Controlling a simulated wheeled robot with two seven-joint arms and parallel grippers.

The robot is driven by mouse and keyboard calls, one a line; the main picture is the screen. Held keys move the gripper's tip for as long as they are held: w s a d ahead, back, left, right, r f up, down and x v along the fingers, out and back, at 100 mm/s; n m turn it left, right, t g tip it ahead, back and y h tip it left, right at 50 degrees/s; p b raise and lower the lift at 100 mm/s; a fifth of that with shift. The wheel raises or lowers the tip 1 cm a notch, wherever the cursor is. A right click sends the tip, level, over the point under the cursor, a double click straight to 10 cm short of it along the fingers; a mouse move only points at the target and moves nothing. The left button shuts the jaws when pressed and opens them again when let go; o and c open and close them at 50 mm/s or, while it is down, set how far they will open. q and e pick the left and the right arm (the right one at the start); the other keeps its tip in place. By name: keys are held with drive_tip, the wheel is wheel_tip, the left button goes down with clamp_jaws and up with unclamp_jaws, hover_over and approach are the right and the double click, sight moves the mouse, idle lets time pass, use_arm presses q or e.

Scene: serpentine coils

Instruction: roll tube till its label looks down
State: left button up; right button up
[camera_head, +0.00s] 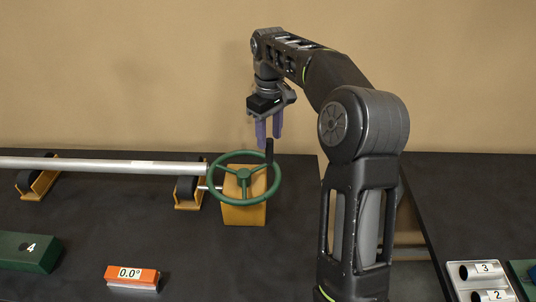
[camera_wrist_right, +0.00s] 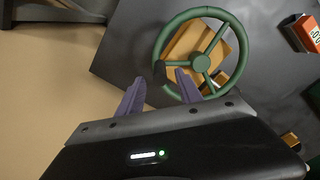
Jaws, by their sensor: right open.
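The silver tube (camera_head: 90,165) lies level from the left edge of the head view to the green handwheel (camera_head: 243,174). A small paler patch shows on its upper side near the wheel; I cannot tell whether it is the label. The wheel stands at an orange-yellow block (camera_head: 243,213) and has a black upright handle (camera_head: 269,151) on its rim. My right gripper (camera_head: 270,142) is open, with its purple fingers pointing down at the handle. In the right wrist view the handle (camera_wrist_right: 160,72) shows between the fingertips (camera_wrist_right: 160,76); contact is not clear. My left gripper is out of view.
Orange-yellow roller stands (camera_head: 38,183) carry the tube. An orange readout (camera_head: 132,274) shows 0.0°. A green block (camera_head: 28,252) marked 4 lies at the left. A tray (camera_head: 461,282) with numbered pieces is at the right. The dark table between is mostly clear.

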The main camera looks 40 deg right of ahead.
sight(268, 164)
wheel_tip(268, 164, down, 8)
drive_tip(key=shift+r+p, duration=0.1)
drive_tip(key=shift+p, duration=0.6)
drive_tip(key=c, duration=0.9)
clamp_jaws()
drive_tip(key=shift+a, duration=0.15)
